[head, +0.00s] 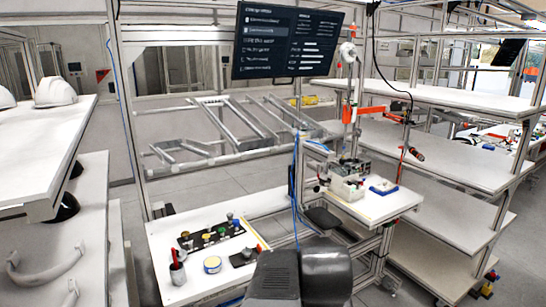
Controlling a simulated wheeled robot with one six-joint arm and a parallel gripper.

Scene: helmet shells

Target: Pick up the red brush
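A small red upright item, likely the red brush (174,256), stands in a light grey cup (178,273) at the left front of the white workbench (208,286). Its lower end is hidden in the cup, and it is too small to make out bristles. Dark grey links of my own arm rise at the bottom middle, to the right of the cup and apart from it. My gripper's fingers do not show.
A round yellow-rimmed tin (212,265) and a dark block (242,257) stand right of the cup. Behind is a black strip (210,234) with several coloured knobs. Shelves with white helmets (55,92) stand left. A monitor (286,42) hangs above. Grey floor lies between.

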